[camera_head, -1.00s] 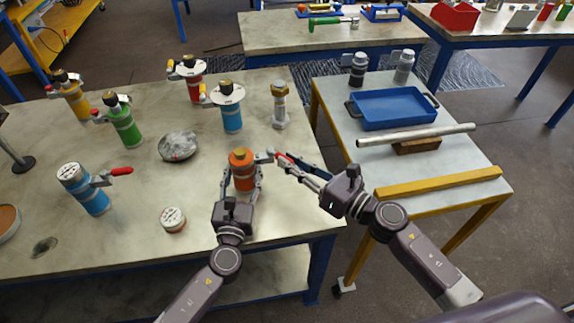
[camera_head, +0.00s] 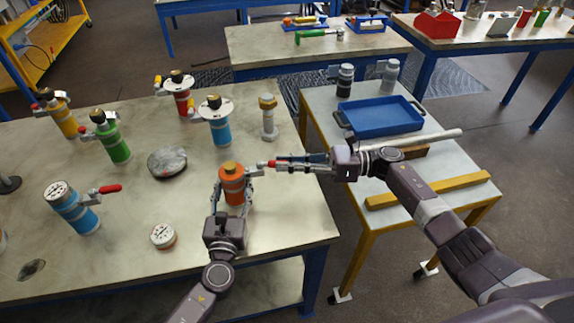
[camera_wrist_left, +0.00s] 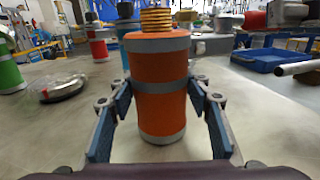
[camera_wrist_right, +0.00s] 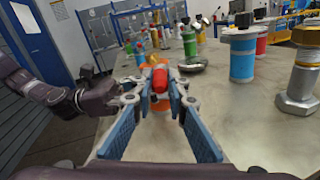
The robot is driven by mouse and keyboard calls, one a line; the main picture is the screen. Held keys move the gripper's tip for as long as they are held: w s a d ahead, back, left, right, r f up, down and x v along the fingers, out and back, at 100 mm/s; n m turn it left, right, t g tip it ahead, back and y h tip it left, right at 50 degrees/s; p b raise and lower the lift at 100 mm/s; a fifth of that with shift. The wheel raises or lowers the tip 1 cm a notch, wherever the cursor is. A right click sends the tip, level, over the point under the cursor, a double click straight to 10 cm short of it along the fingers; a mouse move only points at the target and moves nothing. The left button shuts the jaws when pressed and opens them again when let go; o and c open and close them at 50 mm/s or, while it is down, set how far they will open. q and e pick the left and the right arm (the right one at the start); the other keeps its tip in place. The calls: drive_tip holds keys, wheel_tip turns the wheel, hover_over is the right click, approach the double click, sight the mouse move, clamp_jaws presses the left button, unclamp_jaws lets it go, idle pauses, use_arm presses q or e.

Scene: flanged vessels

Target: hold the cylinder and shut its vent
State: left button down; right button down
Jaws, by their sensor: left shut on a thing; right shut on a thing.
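The orange cylinder (camera_head: 231,186) with grey bands stands upright near the front right corner of the bench. My left gripper (camera_head: 231,198) is shut on it, one finger on each side; the left wrist view shows the cylinder (camera_wrist_left: 158,90) between the blue pads. A vent valve with a red handle (camera_head: 266,164) sticks out to the right from its upper side. My right gripper (camera_head: 274,163) is shut on this handle, coming from the right. In the right wrist view the red handle (camera_wrist_right: 159,80) lies between the fingertips, end-on, in front of the cylinder.
Blue (camera_head: 72,207), green (camera_head: 111,137), yellow (camera_head: 57,112) and other vessels stand on the bench (camera_head: 130,250). A large bolt (camera_head: 268,118) stands behind the cylinder. A side table on the right bears a blue tray (camera_head: 380,117), a pipe and a yellow bar (camera_head: 427,190).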

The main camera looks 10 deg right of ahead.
drive_tip(key=shift+w+f+n+g, duration=0.15)
drive_tip(key=shift+w+n+g, duration=0.15)
drive_tip(key=shift+n+g, duration=0.35)
drive_tip(key=c, duration=1.9)
unclamp_jaws()
drive_tip(key=shift+d, duration=0.1)
drive_tip(key=shift+s+d, duration=0.3)
drive_tip(key=shift+d, duration=1.65)
drive_tip(key=shift+s+d, duration=0.35)
drive_tip(key=shift+d, duration=1.65)
drive_tip(key=shift+s+d, duration=0.3)
drive_tip(key=shift+d, duration=1.65)
drive_tip(key=shift+c, duration=0.4)
